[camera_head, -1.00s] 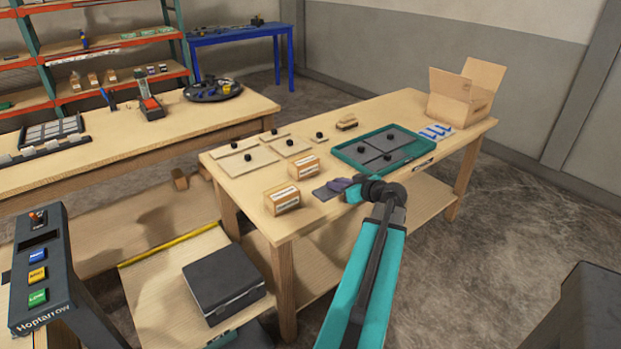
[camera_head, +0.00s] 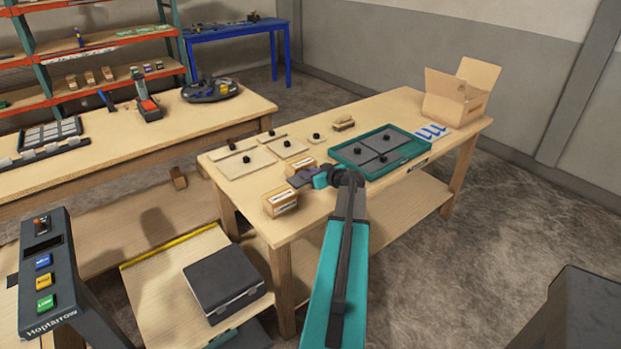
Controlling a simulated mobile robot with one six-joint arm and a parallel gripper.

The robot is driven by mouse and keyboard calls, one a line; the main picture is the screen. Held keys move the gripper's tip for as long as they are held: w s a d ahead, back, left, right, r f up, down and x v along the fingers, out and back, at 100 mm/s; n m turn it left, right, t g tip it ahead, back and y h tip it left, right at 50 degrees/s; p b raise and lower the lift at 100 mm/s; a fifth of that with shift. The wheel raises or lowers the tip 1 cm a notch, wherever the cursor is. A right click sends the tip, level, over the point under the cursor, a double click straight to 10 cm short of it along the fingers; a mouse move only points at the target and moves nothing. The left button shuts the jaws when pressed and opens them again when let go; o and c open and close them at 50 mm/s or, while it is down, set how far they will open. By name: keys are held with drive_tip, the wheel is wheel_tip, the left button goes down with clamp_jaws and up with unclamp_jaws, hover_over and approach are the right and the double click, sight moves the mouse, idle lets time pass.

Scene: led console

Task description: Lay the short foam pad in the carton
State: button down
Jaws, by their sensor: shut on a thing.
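The open cardboard carton (camera_head: 455,108) stands at the far right end of the wooden table, with its flaps up. My gripper (camera_head: 314,178) is over the table's near edge, well left of and nearer than the carton. It is shut on a small dark grey flat pad (camera_head: 297,181), which looks like the short foam pad. The pad points to the left, between the two small labelled boxes. My gripper partly hides it, and I cannot tell how high it is above the table.
A teal tray (camera_head: 340,153) with dark knobbed panels lies between my gripper and the carton. Blue-marked strips (camera_head: 432,133) lie before the carton. Small labelled boxes (camera_head: 280,203) and (camera_head: 301,166) are close to my gripper. Pale knobbed plates (camera_head: 245,165) lie at left.

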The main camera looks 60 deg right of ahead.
drive_tip(key=shift+f, duration=0.1)
drive_tip(key=shift+f+p, duration=0.85)
drive_tip(key=shift+f, duration=0.8)
drive_tip(key=shift+f+b, duration=0.15)
drive_tip(key=shift+b, duration=0.25)
drive_tip(key=c, duration=1.6)
unclamp_jaws()
drive_tip(key=shift+r+p, duration=0.25)
drive_tip(key=shift+p, duration=0.15)
drive_tip(key=b+v, duration=0.3)
drive_tip(key=v, duration=0.9)
drive_tip(key=shift+b, duration=0.3)
drive_tip(key=shift+f, duration=0.1)
